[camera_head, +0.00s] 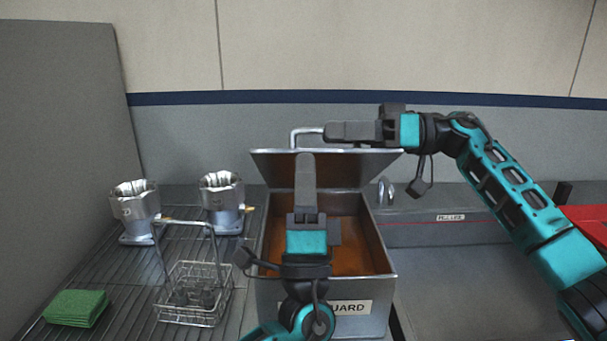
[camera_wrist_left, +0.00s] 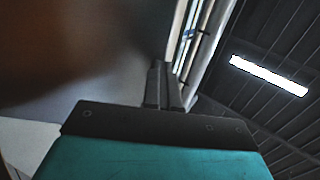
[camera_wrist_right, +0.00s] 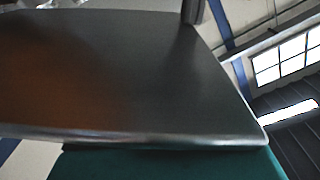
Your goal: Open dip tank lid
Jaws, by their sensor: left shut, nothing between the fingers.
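The grey metal dip tank (camera_head: 381,290) stands in the middle of the bench, with an orange-brown inside. Its lid (camera_head: 335,172) is raised at a tilt, underside towards me, with a bar handle (camera_head: 300,130) at its upper edge. My left gripper (camera_head: 305,156) is shut and empty, pointing up in front of the lid; its fingers also show in the left wrist view (camera_wrist_left: 164,85). My right gripper (camera_head: 328,131) lies sideways along the lid's upper edge beside the handle; whether it touches is unclear. The lid panel (camera_wrist_right: 130,75) fills much of the right wrist view, hiding the right fingers.
Left of the tank, a wire rack holds two metal housings (camera_head: 136,210) (camera_head: 222,200), a wire basket (camera_head: 193,293) and green pads (camera_head: 76,307). A curved metal fitting (camera_head: 385,191) stands close right of the tank. The grey surface farther right is mostly clear beneath my right arm.

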